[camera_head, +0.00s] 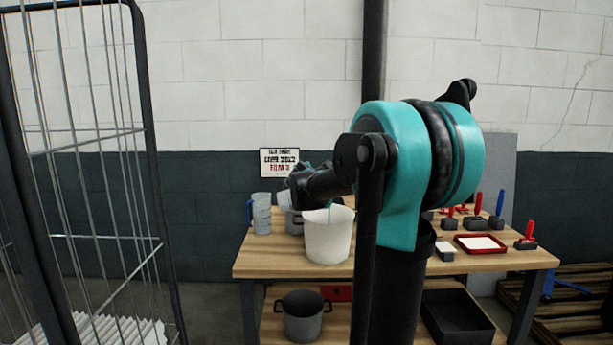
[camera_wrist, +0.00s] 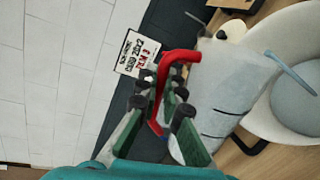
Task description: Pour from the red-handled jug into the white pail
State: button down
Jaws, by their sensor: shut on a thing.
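My gripper (camera_wrist: 162,88) is shut on the red handle (camera_wrist: 181,56) of the grey jug (camera_wrist: 228,84), seen in the wrist view. The jug is tilted, and a thin bluish stream (camera_wrist: 291,71) runs from its mouth into the white pail (camera_wrist: 262,122). Greyish-blue liquid shows inside the pail. In the head view the white pail (camera_head: 328,238) stands upright on the wooden table, and the stream (camera_head: 329,211) shows at its rim. My gripper (camera_head: 298,188) is above and behind the pail there; my arm hides most of the jug.
A blue-handled jug (camera_head: 262,214) and a grey pot (camera_head: 293,221) stand left of the pail. Brushes and a red tray (camera_head: 482,244) are on the table's right. A pot (camera_head: 303,316) and a black bin (camera_head: 458,318) sit on the lower shelf. A wire cage (camera_head: 100,180) stands left.

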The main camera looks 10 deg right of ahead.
jog(key=shift+s+d+f+m, duration=0.15)
jog(key=shift+d+m, duration=0.35)
jog(key=shift+d, duration=0.05)
dwell(0.5)
jog(key=shift+s+d+r+m+y, duration=0.15)
jog(key=shift+d+r+m+y, duration=0.1)
jog(key=shift+d+m, duration=0.3)
jog(key=shift+s+d+r+m+y, duration=0.15)
jog(key=shift+d+r+m+y, duration=0.2)
jog(key=shift+d, duration=0.3)
jog(key=shift+s+d+r+m+y, duration=0.1)
jog(key=shift+s+d+r+m, duration=0.05)
jog(key=shift+d+m, duration=0.4)
dwell(3.0)
